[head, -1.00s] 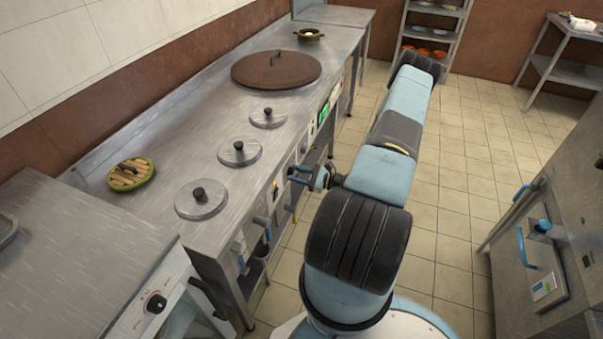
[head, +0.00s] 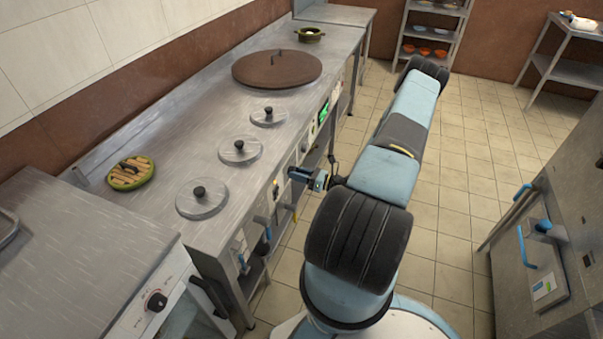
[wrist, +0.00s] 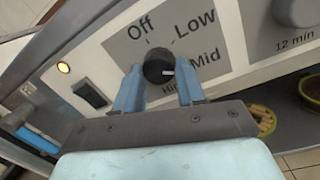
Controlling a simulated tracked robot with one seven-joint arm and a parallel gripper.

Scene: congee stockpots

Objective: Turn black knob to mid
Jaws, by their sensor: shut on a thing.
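The black knob (wrist: 158,68) sits on a grey dial plate (wrist: 210,58) marked Off, Low, Mid and High in the wrist view. Its white mark points right, toward the word Mid. The High label is partly covered. My gripper (wrist: 159,82) is shut on the black knob, with one blue finger on each side of it. In the head view my gripper (head: 300,176) is at the front face of the steel counter (head: 270,190); the knob cannot be made out there.
A black switch (wrist: 90,94) and a lit lamp (wrist: 64,68) are left of the knob. Lidded pots (head: 240,150) line the counter. The tiled floor (head: 455,190) right of my arm is clear.

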